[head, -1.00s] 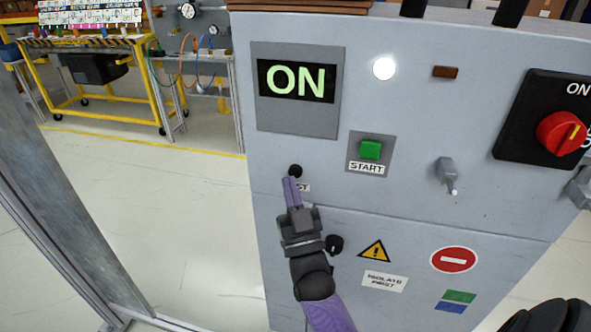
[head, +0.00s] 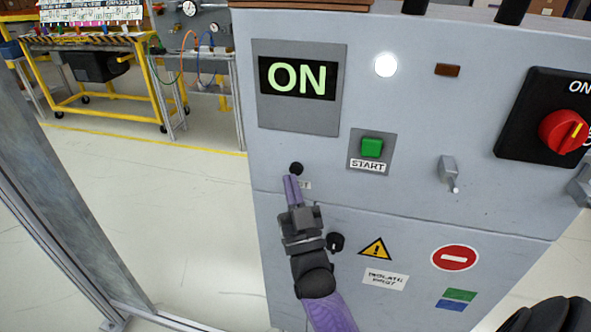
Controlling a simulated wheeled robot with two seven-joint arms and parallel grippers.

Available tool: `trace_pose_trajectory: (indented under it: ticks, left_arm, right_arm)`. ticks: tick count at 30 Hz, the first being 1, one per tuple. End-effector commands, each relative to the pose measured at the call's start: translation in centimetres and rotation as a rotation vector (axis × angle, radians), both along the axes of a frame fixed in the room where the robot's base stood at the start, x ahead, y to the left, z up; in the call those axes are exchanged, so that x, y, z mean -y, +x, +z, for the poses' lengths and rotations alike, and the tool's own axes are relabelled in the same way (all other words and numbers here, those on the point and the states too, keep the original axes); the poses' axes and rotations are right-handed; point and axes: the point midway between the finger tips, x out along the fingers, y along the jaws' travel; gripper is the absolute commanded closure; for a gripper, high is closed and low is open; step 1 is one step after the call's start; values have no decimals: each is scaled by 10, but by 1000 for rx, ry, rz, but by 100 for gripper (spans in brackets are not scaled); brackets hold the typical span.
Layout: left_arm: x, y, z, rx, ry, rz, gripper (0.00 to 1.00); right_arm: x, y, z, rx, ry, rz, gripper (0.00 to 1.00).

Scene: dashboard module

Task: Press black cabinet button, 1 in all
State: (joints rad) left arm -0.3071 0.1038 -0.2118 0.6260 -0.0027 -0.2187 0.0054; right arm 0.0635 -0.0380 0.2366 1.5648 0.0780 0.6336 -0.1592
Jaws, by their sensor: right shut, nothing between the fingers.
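The black button (head: 296,168) is a small round knob on the grey cabinet front (head: 400,205), below the ON display. My right gripper (head: 291,178) has purple fingers, shut and empty. Its fingertips overlap the lower edge of the button in the head view. I cannot tell whether they touch it. The fingers partly cover a small label under the button. My left gripper is not in view.
The cabinet also carries an ON display (head: 297,78), a lit white lamp (head: 386,65), a green START button (head: 372,147), a toggle switch (head: 449,172) and a red rotary switch (head: 563,131). A metal frame post (head: 50,190) stands left, with open floor between.

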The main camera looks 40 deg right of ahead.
Motion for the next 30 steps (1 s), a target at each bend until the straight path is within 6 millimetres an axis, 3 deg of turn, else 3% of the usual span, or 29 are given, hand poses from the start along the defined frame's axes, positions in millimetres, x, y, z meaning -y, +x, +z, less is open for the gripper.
trace_pose_trajectory:
  ticks: [30]
  left_arm:
    - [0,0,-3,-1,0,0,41]
  right_arm:
    - [7,6,0,-1,0,0,100]
